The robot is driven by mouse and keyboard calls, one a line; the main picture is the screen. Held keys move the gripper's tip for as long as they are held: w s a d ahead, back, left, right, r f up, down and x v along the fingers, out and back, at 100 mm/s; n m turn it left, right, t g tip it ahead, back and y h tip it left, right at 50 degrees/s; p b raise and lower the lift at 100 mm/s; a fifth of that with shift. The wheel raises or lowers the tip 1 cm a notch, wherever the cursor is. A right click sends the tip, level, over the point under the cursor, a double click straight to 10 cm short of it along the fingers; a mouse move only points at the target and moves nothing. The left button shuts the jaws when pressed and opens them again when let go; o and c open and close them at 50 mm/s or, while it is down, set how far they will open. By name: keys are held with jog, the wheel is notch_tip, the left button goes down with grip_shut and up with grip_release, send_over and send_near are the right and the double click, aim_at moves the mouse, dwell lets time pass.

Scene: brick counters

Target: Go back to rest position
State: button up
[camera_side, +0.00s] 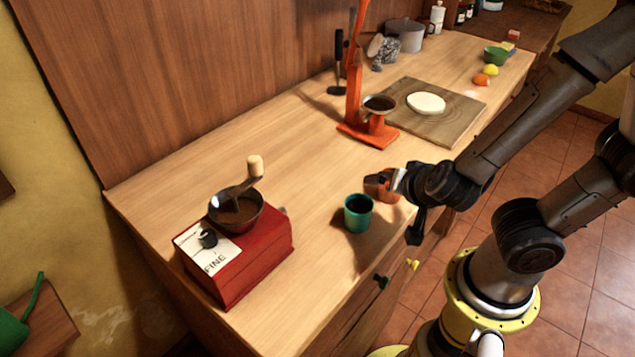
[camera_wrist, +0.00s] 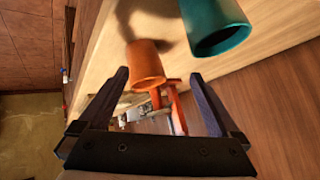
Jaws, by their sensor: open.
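My gripper (camera_wrist: 158,82) is open, and nothing is held between its two fingers in the wrist view. In the side view it is at the front edge of the counter, close to an orange cup (camera_side: 378,184) that it partly hides. The orange cup also shows in the wrist view (camera_wrist: 145,64), just beyond the left finger. A teal cup (camera_side: 358,213) stands upright on the counter to the left of the orange one. It shows at the top right of the wrist view (camera_wrist: 214,24).
A red coffee grinder (camera_side: 250,262) stands at the left of the wooden counter (camera_side: 305,165). An orange press (camera_side: 355,110) stands behind the cups. A cutting board (camera_side: 465,118) holds a pale round of dough (camera_side: 426,103). A grey pot (camera_side: 405,35) is at the back. Open floor (camera_side: 590,255) lies in front.

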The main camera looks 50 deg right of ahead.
jog(key=a+r+n+t+y, duration=0.2)
jog(key=a+r+t+y, duration=0.1)
jog(key=r, duration=0.5)
jog(key=a+r+n+t+y, duration=0.1)
jog(key=a+r+t+y, duration=0.15)
jog(key=r, duration=0.65)
jog(key=a+r+n+t+y, duration=0.2)
jog(key=r+t+y, duration=0.15)
jog(key=r, duration=0.45)
jog(key=s+a+f+n+g+y, duration=0.2)
jog(key=s+a+f+n+g, duration=0.15)
jog(key=f+n+g, duration=0.25)
jog(key=s+d+f+n+g+h, duration=0.1)
jog(key=s+d+f+g+h, duration=0.3)
jog(key=d, duration=0.5)
jog(key=shift+s+f+n+g+h, duration=0.35)
jog(key=shift+f+h, duration=0.25)
jog(key=shift+f, duration=0.35)
jog(key=shift+a, duration=0.1)
